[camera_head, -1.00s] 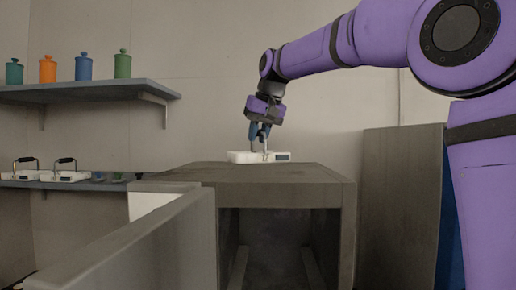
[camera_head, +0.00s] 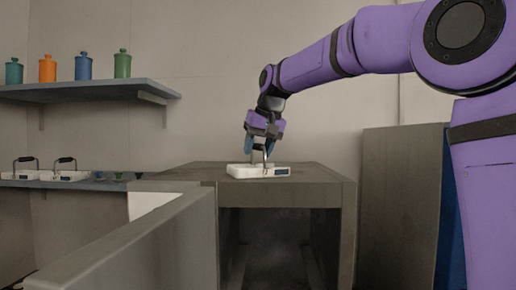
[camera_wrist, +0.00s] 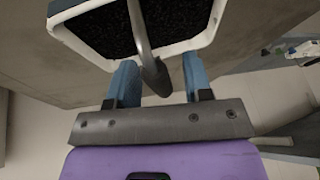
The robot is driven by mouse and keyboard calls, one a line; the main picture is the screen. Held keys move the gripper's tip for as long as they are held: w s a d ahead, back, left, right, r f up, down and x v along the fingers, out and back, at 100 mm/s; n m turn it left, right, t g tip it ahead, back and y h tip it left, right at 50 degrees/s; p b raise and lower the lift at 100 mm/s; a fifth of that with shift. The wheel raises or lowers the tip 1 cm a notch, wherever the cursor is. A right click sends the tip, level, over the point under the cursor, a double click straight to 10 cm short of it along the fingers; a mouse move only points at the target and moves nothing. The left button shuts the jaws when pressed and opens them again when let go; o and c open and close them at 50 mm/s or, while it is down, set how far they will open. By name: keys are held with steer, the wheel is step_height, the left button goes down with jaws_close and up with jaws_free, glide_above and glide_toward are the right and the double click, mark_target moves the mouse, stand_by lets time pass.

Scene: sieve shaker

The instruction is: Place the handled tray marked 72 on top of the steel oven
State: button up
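The handled tray (camera_head: 240,172) is white and shallow with a dark label on its front; I cannot read the number. It appears to rest level on the steel oven's top (camera_head: 310,175). The wrist view shows its white rim (camera_wrist: 90,48), dark grainy content and raised handle (camera_wrist: 153,75). My gripper (camera_head: 259,150) is above the tray, pointing down. Its two blue fingers (camera_wrist: 160,80) stand apart on either side of the handle, with a visible gap at least on the right, so it looks open. The tray's underside is hidden.
Two similar handled trays (camera_head: 68,176) stand on the lower left shelf (camera_head: 100,185). Several coloured jars (camera_head: 84,67) stand on the upper shelf (camera_head: 95,93). The oven's door (camera_head: 150,245) is swung open at front left, and its chamber looks empty. A grey panel (camera_head: 400,200) stands at the right.

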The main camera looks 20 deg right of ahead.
steer(key=v, duration=1.2)
steer(key=shift+s, duration=0.15)
steer(key=s+d+f+h, duration=0.1)
steer(key=s+d+f, duration=0.1)
steer(key=s+f, duration=1.2)
steer(key=s+d+f, duration=0.2)
steer(key=s+f, duration=1.3)
steer(key=s, duration=0.1)
steer(key=shift+t+h, duration=0.4)
